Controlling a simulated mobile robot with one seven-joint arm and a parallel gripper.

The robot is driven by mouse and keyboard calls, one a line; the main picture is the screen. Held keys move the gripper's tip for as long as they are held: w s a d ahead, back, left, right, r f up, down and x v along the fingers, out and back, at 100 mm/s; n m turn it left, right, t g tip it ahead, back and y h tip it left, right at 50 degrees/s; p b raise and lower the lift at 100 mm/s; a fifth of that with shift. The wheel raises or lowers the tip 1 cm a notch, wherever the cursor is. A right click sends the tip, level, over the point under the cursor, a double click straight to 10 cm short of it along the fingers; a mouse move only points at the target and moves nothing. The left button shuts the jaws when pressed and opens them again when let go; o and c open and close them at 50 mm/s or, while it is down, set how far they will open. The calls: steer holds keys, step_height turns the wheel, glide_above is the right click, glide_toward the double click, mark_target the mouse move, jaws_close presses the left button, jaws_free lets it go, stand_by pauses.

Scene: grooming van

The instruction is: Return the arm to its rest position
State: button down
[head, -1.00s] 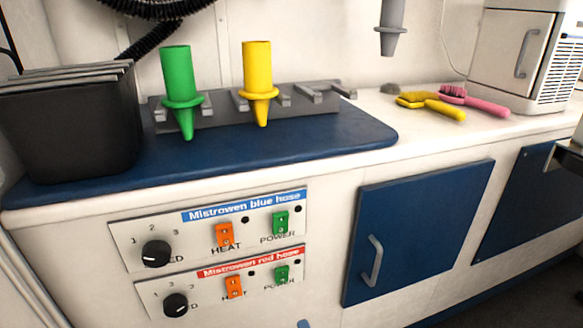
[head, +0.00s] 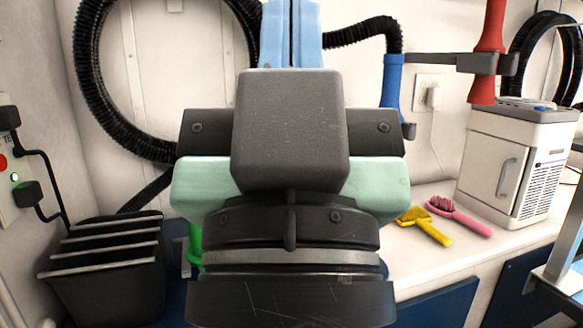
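My arm and gripper fill the middle of the head view, close to the camera. The dark grey block and mint-green body of my arm stand in front of the counter. Beyond them, at the top, my gripper (head: 291,32) shows as two light-blue fingers side by side with only a thin dark line between them. It looks shut, and nothing shows in it. The fingertips run out at the top edge. My arm hides much of the counter behind it.
A green nozzle (head: 194,245) is mostly hidden behind my arm. A black bin (head: 105,275) stands left. A blue nozzle (head: 393,85) and red nozzle (head: 489,40) hang at the wall. A yellow brush (head: 428,226), pink brush (head: 460,216) and white cabinet (head: 500,165) are at right.

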step_height(320, 180, up, 33)
steer(key=p, duration=3)
steer(key=shift+f, duration=0.1)
